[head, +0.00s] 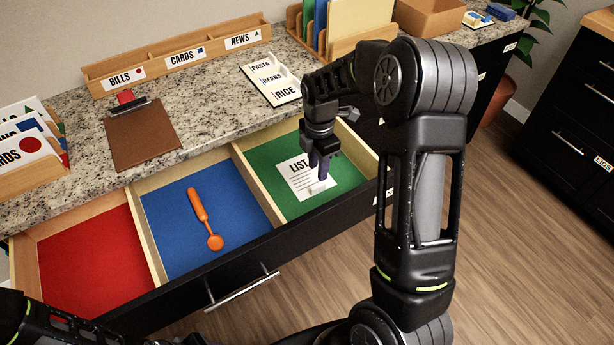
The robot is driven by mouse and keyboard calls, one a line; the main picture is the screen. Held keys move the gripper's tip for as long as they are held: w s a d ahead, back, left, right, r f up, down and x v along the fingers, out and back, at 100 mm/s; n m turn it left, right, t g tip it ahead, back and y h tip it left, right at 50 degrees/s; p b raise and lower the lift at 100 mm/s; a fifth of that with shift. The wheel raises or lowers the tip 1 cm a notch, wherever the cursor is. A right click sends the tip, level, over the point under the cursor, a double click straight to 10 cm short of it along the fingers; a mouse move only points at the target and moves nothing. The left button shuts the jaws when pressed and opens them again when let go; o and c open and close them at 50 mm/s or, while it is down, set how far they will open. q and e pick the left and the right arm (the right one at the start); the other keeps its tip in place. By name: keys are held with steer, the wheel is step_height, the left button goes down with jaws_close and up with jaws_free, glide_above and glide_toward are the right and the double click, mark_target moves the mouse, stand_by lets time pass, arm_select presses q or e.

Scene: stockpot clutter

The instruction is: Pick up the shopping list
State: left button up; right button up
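The shopping list is a white card (297,178) marked LIST, with printed lines. It lies in the green compartment (268,199) at the right end of the open drawer. My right gripper (319,181) points down at the right part of the list, with its dark fingers close together. A small pale piece shows by the fingertips. I cannot tell whether the fingers grip the list or only hover over it. My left gripper is out of view; only part of my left arm shows at the lower left.
An orange spoon (200,212) lies in the blue compartment (165,245). The red compartment (95,265) looks empty. On the granite counter are a brown clipboard (142,137), a PASTA, BEANS, RICE card (272,78) and labelled wooden sorters (180,65). Compartment walls stand beside the list.

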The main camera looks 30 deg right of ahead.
mark_target(319, 183)
steer(key=shift+f, duration=0.95)
step_height(319, 183, down, 5)
steer(key=shift+s+d+f+p, duration=0.1)
steer(key=shift+s+p, duration=0.05)
steer(key=shift+p, duration=0.45)
steer(key=shift+c, duration=0.4)
jaws_close()
